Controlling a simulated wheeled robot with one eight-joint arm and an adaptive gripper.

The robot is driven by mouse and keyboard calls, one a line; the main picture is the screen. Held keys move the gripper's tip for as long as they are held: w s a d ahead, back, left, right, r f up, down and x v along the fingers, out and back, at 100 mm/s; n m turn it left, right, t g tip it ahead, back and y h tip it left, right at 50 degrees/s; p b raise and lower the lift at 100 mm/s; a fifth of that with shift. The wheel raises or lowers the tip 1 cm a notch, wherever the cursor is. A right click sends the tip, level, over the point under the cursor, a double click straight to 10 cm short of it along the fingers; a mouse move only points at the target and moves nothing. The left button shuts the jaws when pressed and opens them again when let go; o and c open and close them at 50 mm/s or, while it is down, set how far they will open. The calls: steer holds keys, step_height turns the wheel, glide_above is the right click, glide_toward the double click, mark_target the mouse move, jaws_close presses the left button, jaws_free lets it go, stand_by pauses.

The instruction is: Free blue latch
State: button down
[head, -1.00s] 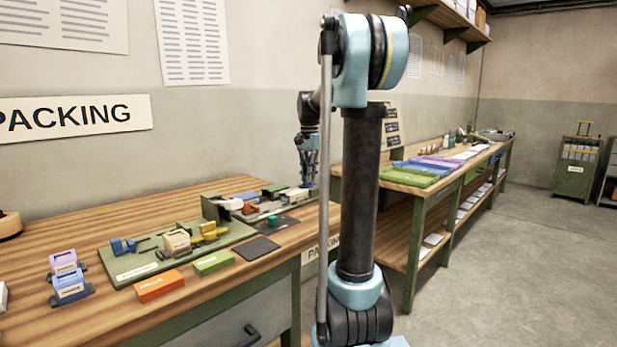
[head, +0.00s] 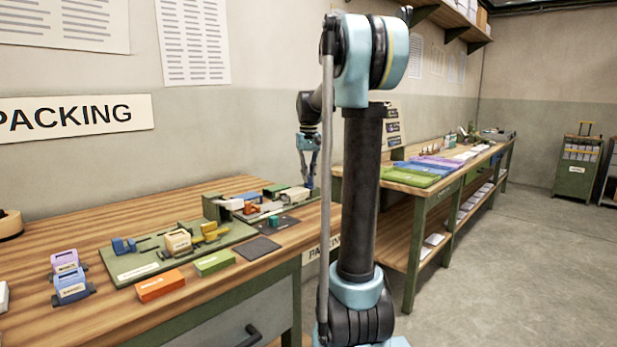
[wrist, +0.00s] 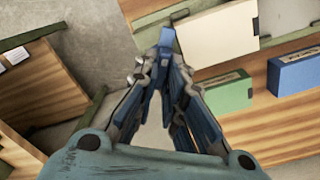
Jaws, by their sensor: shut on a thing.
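My gripper (head: 309,183) is over the far right end of the packing table, close to the far green fixture (head: 240,212). In the wrist view, my gripper's (wrist: 167,52) fingers close together on a small blue piece (wrist: 167,37) at their tips. I cannot tell for sure whether this piece is the blue latch. A cream block (wrist: 217,38) lies just right of the fingertips, with a green block (wrist: 222,93) below it. In the head view, another blue piece (head: 124,246) sits on the near green board (head: 140,268), away from my gripper.
A tan block (head: 178,241) and a yellow piece (head: 211,231) sit on the near board. Orange (head: 160,285) and green (head: 214,263) boxes lie in front. A blue box (wrist: 296,72) is at the wrist view's right. A second bench (head: 413,190) stands beyond a gap.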

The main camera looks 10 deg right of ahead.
steer(key=n, duration=0.6)
steer(key=shift+a+n, duration=0.15)
steer(key=shift+n, duration=0.15)
stand_by(0.5)
steer(key=c, duration=1.7)
jaws_free()
step_height(320, 180, up, 12)
steer(key=shift+f, duration=0.1)
